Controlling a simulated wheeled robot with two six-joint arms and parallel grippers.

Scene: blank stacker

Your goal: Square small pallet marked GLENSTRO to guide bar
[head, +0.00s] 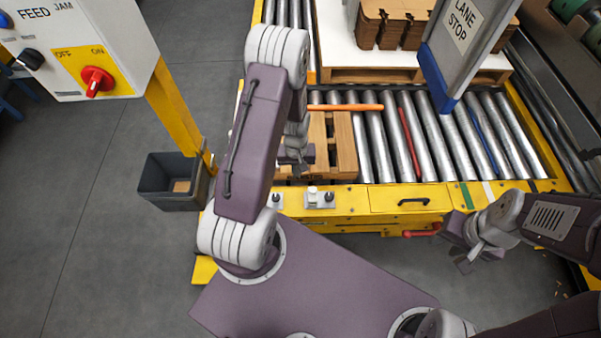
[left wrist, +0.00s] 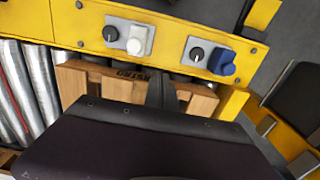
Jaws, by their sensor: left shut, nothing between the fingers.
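A small wooden pallet (head: 345,145) lies on the rollers at the left of the conveyor, partly hidden behind my left arm. In the left wrist view the pallet (left wrist: 75,82) shows dark, partly covered lettering on its edge. An orange bar (head: 345,107) runs across the rollers just beyond the pallet; it looks like the guide bar. My left gripper (head: 297,168) is over the pallet, shut and empty, and in the left wrist view its fingers (left wrist: 161,92) are against or just above the pallet's edge; contact is unclear. My right gripper (head: 465,262) hangs clear of the conveyor's front; its finger gap is unclear.
A larger pallet (head: 370,75) with brown cartons stands behind. A grey LANE STOP panel (head: 450,45) rises at the back right. The yellow front frame (head: 345,205) carries knobs, buttons and a drawer. A dark bin (head: 170,178) stands left. The rollers right of the small pallet are mostly free.

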